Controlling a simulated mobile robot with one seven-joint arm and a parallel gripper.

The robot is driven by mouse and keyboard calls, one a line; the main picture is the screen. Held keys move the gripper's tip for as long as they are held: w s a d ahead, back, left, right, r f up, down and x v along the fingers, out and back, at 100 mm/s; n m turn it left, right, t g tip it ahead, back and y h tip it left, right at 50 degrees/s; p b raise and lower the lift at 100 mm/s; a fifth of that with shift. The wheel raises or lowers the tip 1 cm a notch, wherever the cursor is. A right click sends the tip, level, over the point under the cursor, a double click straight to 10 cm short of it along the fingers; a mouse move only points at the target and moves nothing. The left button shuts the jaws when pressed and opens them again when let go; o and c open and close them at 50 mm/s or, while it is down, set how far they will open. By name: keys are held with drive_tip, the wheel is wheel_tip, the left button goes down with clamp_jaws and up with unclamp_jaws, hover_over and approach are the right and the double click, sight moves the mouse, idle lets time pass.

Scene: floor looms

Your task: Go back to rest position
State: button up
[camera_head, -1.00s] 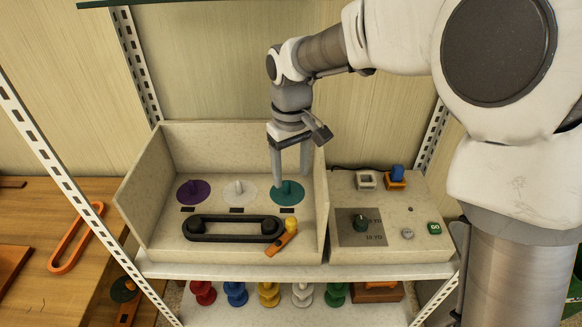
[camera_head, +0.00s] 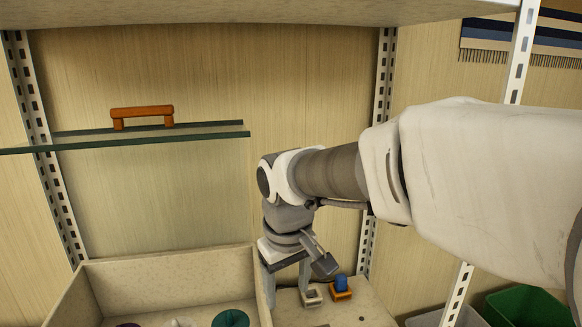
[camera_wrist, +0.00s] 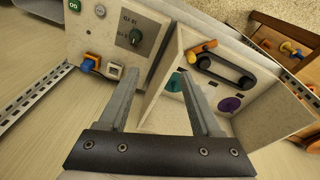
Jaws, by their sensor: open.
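My gripper (camera_head: 286,284) hangs from the bent arm with its fingers pointing down, open and empty. In the head view it is in front of the back panel, near the right wall of the beige bin. In the wrist view its two grey fingers (camera_wrist: 157,80) are spread wide, with the bin's side wall (camera_wrist: 163,82) showing between them. I cannot tell how far the fingertips are above that wall.
The bin (camera_head: 165,268) holds teal (camera_head: 230,318), white and purple discs. A control panel (camera_wrist: 118,35) stands beside it, with a blue-and-orange switch (camera_head: 341,288) and a pale square (camera_head: 312,296). A glass shelf (camera_head: 140,137) bears an orange handle (camera_head: 142,114). A green crate (camera_head: 525,306) is lower right.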

drive_tip(key=s+d+r+m+t, duration=0.2)
drive_tip(key=s+d+m, duration=0.4)
drive_tip(key=s+d, duration=0.7)
drive_tip(key=shift+s+d+r+t, duration=0.15)
drive_tip(key=shift+s+d+t, duration=0.25)
drive_tip(key=shift+d+t, duration=0.45)
drive_tip(key=shift+c, duration=0.3)
